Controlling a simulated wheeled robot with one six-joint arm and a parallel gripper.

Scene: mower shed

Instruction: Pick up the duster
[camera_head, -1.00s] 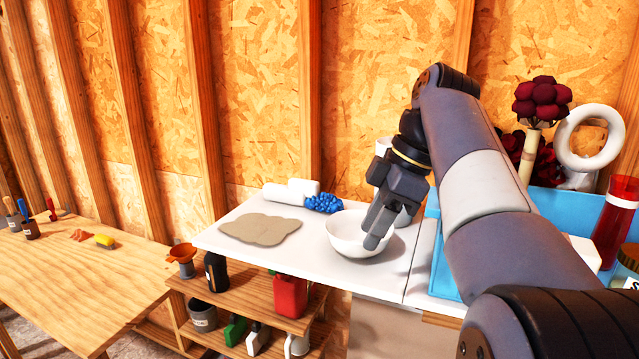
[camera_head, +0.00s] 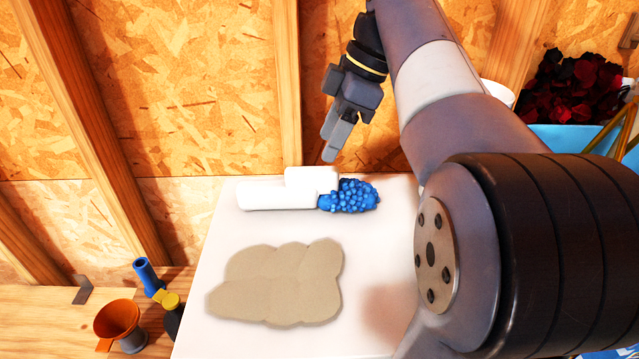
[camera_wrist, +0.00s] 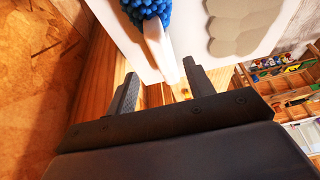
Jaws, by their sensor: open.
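The duster (camera_head: 348,196) has a blue, bobbly head and a white, stepped handle pointing left. It lies along the back of the white tabletop (camera_head: 385,240), close to the wall. My gripper (camera_head: 330,150) is open and empty, and in the head view its fingertips show just above the duster, apart from it. In the wrist view the duster's blue head (camera_wrist: 146,9) is at the top edge. Its white part lies ahead of my open gripper (camera_wrist: 163,80), roughly between the fingers in the picture, with no contact visible.
A flat beige cloth-like patch (camera_head: 280,285) lies in front of the duster. The wooden wall (camera_head: 230,100) rises close behind. An orange funnel (camera_head: 118,318) and a dark bottle (camera_head: 172,312) stand at lower left. A blue tray (camera_head: 570,140) with dark red flowers is at right.

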